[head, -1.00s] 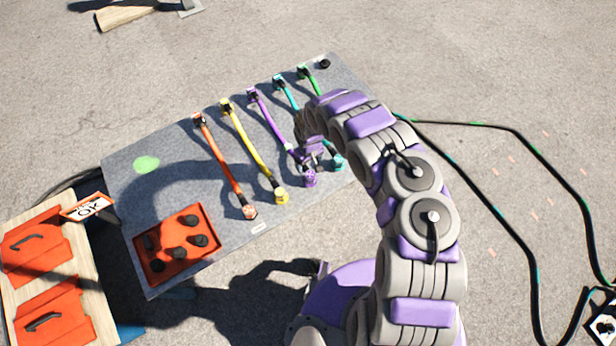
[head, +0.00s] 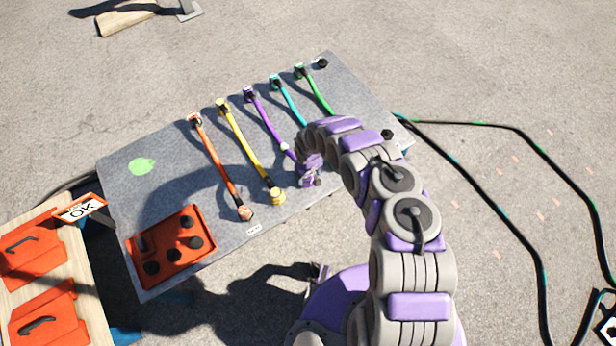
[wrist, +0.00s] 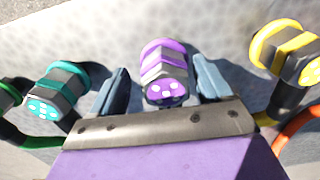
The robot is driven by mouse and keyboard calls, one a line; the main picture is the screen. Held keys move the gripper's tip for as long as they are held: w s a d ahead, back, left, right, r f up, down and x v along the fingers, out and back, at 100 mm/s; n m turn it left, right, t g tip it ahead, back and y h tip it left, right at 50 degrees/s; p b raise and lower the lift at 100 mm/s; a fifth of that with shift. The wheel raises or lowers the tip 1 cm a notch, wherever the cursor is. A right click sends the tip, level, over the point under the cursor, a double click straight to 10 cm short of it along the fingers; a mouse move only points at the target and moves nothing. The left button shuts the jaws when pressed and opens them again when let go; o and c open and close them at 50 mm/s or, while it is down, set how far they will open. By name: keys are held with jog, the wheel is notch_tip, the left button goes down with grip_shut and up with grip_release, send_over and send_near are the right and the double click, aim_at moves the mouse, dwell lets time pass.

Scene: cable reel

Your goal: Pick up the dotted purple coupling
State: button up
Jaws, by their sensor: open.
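The purple coupling (wrist: 164,72) has white dots on its end face and sits between the two open fingers of my gripper (wrist: 162,88) in the wrist view. A gap shows on each side of it, so the fingers do not appear to touch it. In the head view my gripper (head: 309,178) is over the front edge of the grey table, at the near end of the purple cable (head: 266,124). There my gripper mostly hides the coupling.
In the wrist view a teal coupling (wrist: 57,88) lies left and a yellow coupling (wrist: 286,52) right, both close to the fingers. The grey table (head: 180,165) also holds an orange cable (head: 217,165) and a red tray (head: 205,262).

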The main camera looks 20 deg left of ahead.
jog(key=shift+a+f, duration=0.1)
jog(key=shift+a, duration=0.3)
jog(key=shift+a+f, duration=0.15)
jog(key=shift+a, duration=0.2)
jog(key=shift+c, duration=1.3)
jog(key=shift+d, duration=0.45)
jog(key=c, duration=0.9)
jog(key=shift+a, duration=0.1)
jog(key=shift+r, duration=0.25)
